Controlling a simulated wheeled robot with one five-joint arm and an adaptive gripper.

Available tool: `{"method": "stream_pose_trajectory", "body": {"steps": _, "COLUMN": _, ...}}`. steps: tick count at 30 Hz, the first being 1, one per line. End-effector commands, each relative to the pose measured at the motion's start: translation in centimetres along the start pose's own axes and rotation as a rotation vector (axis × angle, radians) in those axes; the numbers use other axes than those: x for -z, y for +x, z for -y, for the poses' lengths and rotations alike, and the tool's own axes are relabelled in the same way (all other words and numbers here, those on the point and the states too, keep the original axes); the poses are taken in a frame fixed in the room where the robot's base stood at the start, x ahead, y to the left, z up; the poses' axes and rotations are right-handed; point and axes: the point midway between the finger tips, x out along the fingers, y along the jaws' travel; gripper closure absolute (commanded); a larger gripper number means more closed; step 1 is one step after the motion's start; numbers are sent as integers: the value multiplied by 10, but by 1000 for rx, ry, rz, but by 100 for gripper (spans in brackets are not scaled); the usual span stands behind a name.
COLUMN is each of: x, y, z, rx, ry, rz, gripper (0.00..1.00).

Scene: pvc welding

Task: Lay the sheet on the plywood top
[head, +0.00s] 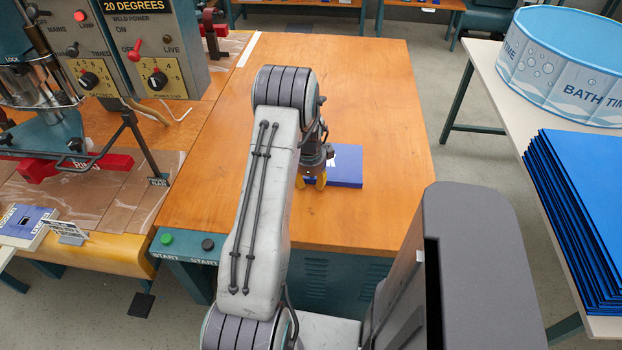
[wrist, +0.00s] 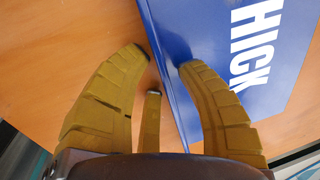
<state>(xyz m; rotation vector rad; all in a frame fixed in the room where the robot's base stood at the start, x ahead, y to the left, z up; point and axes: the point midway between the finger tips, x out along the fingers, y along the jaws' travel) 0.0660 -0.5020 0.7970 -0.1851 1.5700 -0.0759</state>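A blue sheet-like slab (head: 347,166) with white lettering lies on the orange-brown plywood top (head: 362,90). In the wrist view the blue slab (wrist: 215,50) shows the letters HICK and a darker side edge. My gripper (head: 313,183) is low at the slab's left end. In the wrist view my gripper's (wrist: 162,58) yellow fingers are spread. The right finger overlaps the slab's face and the left finger is over bare wood (wrist: 70,60). A gap shows between the left finger and the slab's edge. I cannot tell whether any finger touches it.
A stack of blue sheets (head: 580,215) lies on the white table (head: 500,105) at right, near a blue round BATH TIME tub (head: 565,65). At left stands the welding machine with its control box (head: 150,50). Green (head: 166,239) and black START buttons sit at the bench's front-left edge. Much of the plywood is clear.

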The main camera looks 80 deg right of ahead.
Motion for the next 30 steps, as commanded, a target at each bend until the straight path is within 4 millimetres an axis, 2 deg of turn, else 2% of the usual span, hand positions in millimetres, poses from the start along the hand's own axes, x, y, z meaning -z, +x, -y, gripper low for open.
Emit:
{"method": "stream_pose_trajectory", "body": {"steps": 7, "x": 0, "y": -13, "z": 1, "rx": 2, "ry": 0, "rz": 0, "gripper": 67}}
{"method": "stream_pose_trajectory", "body": {"steps": 30, "x": 1, "y": -110, "z": 1, "rx": 2, "ry": 0, "rz": -1, "gripper": 67}}
